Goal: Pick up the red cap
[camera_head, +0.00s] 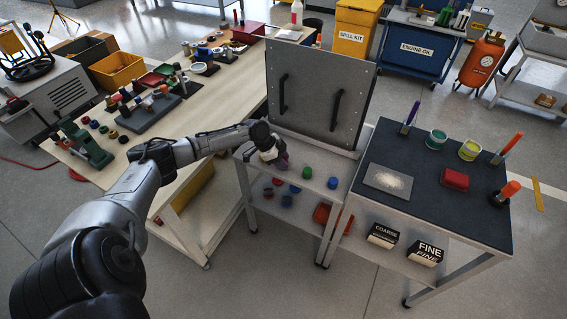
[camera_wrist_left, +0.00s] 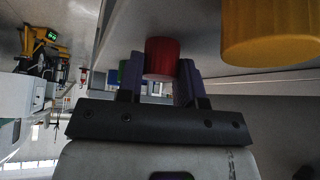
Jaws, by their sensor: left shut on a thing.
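My left gripper (camera_head: 280,158) reaches over the light shelf of the small cart, in front of the upright grey panel. In the left wrist view its two dark fingers (camera_wrist_left: 160,76) stand on either side of a red cap (camera_wrist_left: 161,56) and are shut on it. In the head view the held cap is mostly hidden by the gripper and too small to make out clearly. My right gripper is not in view.
The grey panel (camera_head: 318,92) with two black handles stands behind. A dark-topped table (camera_head: 430,185) is at right. A yellow cylinder (camera_wrist_left: 270,30) is close in the wrist view.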

